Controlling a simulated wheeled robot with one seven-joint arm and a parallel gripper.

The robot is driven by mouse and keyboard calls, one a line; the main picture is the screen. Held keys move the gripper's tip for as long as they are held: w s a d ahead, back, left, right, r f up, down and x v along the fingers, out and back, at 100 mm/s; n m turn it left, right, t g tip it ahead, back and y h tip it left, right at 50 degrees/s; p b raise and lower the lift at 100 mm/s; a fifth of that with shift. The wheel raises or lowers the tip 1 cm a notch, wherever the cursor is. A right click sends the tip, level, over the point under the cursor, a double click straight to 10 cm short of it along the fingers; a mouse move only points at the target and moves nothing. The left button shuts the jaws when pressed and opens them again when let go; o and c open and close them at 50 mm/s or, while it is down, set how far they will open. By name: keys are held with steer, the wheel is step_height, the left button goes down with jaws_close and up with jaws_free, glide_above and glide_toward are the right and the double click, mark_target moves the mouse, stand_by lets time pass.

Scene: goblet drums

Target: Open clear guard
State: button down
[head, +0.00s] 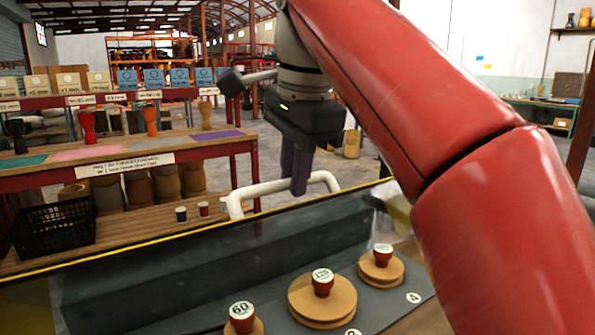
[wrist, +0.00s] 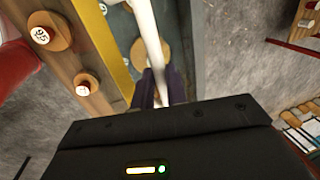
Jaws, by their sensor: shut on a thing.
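The clear guard (head: 130,247) shows in the head view as a see-through panel with a yellow-and-black upper edge, slanting across the front of a dark grey bench unit. A white bar handle (head: 262,188) sticks up behind that edge. My gripper (head: 298,188) reaches down from above, its dark purple fingers shut on the handle's bar. In the wrist view, the white handle (wrist: 148,35) runs down between the fingers (wrist: 155,88). The fingertips are partly hidden by the bar and the gripper body.
Red-knobbed weights on tan discs (head: 322,300) sit on the grey unit below the edge. A black crate (head: 55,228) and a red-framed display table (head: 190,148) with small drums stand at the left. My arm hides much of the right side.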

steer(key=shift+w+a+f, duration=0.2)
steer(key=shift+f, duration=0.1)
steer(key=c, duration=1.4)
jaws_free()
steer(key=shift+w+a, duration=0.1)
steer(key=shift+w, duration=0.05)
steer(key=shift+r, duration=0.15)
